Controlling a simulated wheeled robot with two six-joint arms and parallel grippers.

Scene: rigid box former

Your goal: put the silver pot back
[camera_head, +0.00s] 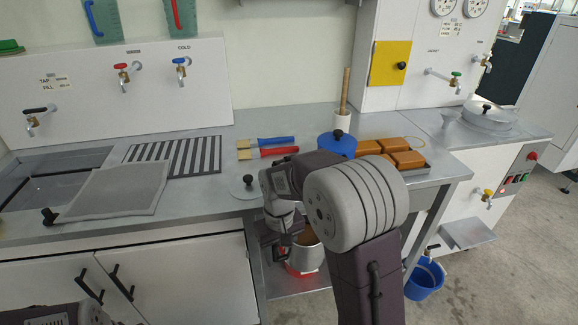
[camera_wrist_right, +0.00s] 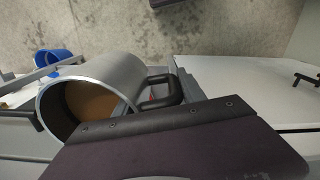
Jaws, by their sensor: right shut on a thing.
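The silver pot (camera_head: 308,259) is below the worktop's front edge, in front of the lower shelf, partly hidden by my right arm. It looks about upright, with brown contents inside. In the right wrist view the pot (camera_wrist_right: 112,72) shows its open rim, the brown contents and a dark handle (camera_wrist_right: 166,88). My right gripper (camera_head: 280,238) is at the pot's left side, shut on it at the handle; its fingertips are mostly hidden. A red patch (camera_head: 297,273) shows under the pot; I cannot tell whether they touch. My left gripper is not in view.
The worktop (camera_head: 215,190) holds a grey lid (camera_head: 240,190), brushes (camera_head: 265,147), a blue pot (camera_head: 335,148) and brown blocks (camera_head: 403,157). A white cabinet (camera_head: 190,280) stands left of the lower shelf (camera_head: 290,290). A blue bucket (camera_head: 424,280) is on the floor at right.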

